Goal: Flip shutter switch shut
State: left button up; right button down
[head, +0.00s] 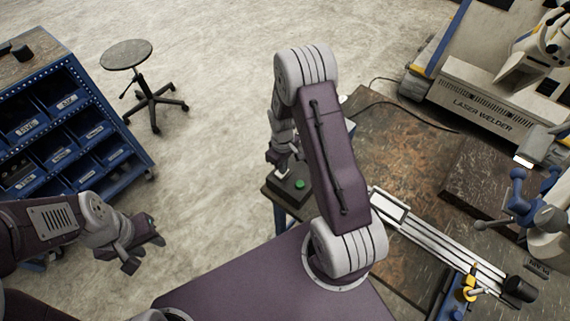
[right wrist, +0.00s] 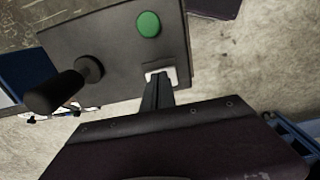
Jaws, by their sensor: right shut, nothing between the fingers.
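A dark control box (head: 292,190) stands on the corner of the bench, partly hidden behind my right arm. In the right wrist view the box (right wrist: 112,40) carries a green button (right wrist: 148,24), a black lever with a thick handle (right wrist: 58,92) and a small pale switch plate (right wrist: 168,74). My right gripper (right wrist: 158,82) is shut and empty, its fingertips at the pale plate. The fingers cover part of the plate, so the switch's position and any contact cannot be told. In the head view my right gripper (head: 281,167) is over the box. My left gripper (head: 146,254) is open and empty, away to the left.
A blue bin cabinet (head: 70,130) and a stool (head: 127,55) stand on the left. Open floor lies between the cabinet and the bench.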

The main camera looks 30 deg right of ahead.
jog(key=shift+s+a, duration=0.15)
jog(key=shift+a, duration=0.2)
jog(key=shift+r+p, duration=0.35)
jog(key=r+p, duration=0.1)
jog(key=r, duration=0.1)
jog(key=r+p, duration=0.1)
jog(key=p, duration=0.1)
jog(key=shift+w+a+r, duration=0.1)
jog(key=shift+w+r, duration=0.1)
jog(key=shift+r, duration=0.2)
notch_tip(320, 180, up, 10)
jog(key=b, duration=0.1)
jog(key=shift+s+f, duration=0.25)
jog(key=shift+r, duration=0.1)
